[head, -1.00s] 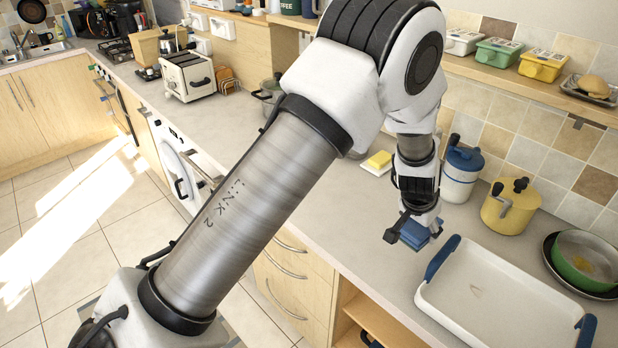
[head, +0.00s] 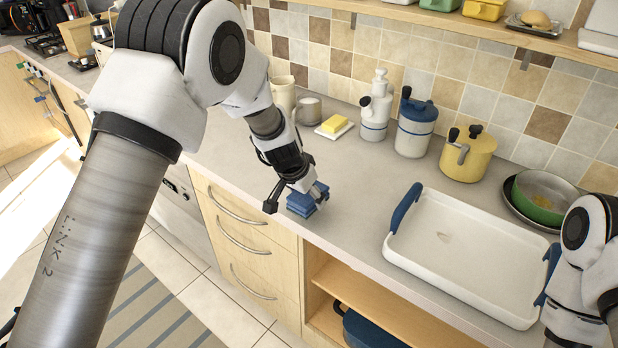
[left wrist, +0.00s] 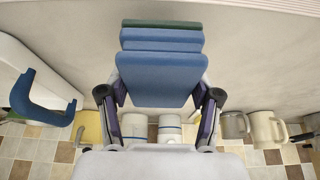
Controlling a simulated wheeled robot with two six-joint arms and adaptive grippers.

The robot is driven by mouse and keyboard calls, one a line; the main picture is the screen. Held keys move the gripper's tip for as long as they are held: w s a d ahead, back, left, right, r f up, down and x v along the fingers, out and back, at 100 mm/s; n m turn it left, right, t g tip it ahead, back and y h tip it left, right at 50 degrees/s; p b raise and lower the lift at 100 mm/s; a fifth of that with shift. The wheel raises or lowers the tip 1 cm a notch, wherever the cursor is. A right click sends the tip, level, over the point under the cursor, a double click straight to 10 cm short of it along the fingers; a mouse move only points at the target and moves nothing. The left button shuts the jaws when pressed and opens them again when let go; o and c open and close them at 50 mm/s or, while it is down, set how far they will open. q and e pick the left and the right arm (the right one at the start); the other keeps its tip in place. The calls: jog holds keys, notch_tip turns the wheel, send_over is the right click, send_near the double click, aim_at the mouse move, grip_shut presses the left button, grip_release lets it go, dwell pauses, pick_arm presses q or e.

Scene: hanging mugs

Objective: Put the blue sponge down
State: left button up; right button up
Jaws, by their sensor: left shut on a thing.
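The blue sponge (left wrist: 154,78) is between the fingers of my left gripper (head: 296,190), which is shut on it. It also shows in the head view (head: 318,190), low over the counter near its front edge, left of the white tray. Just beyond it in the left wrist view are another blue slab (left wrist: 160,43) and a green strip (left wrist: 160,24), like a stack. In the head view a blue block (head: 301,205) shows below the fingers. I cannot tell whether the held sponge touches this stack. Only part of my right arm shows; its gripper is out of view.
The white tray (head: 470,262) with blue handles lies to the right. Along the wall stand a yellow block (head: 334,124) on a white dish, a white dispenser (head: 376,108), a blue-lidded canister (head: 415,130) and a yellow pot (head: 467,157). The counter (head: 352,190) between is clear.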

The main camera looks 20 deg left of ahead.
pick_arm(q)
jog(key=w+p, duration=0.1)
jog(key=w, duration=0.2)
jog(key=w+a+p, duration=0.1)
jog(key=w, duration=0.3)
jog(key=shift+a+f, duration=0.15)
jog(key=shift+a, duration=0.05)
notch_tip(320, 180, down, 4)
jog(key=shift+w+r+p, duration=0.1)
jog(key=shift+r+p, duration=0.05)
jog(key=shift+p, duration=0.95)
jog(key=shift+f+b, duration=0.25)
jog(key=shift+b, duration=0.15)
jog(key=o, duration=1.1)
pick_arm(e)
notch_tip(320, 180, up, 5)
jog(key=shift+r, duration=0.1)
pick_arm(q)
jog(key=shift+r, duration=0.1)
pick_arm(e)
jog(key=shift+s, duration=0.1)
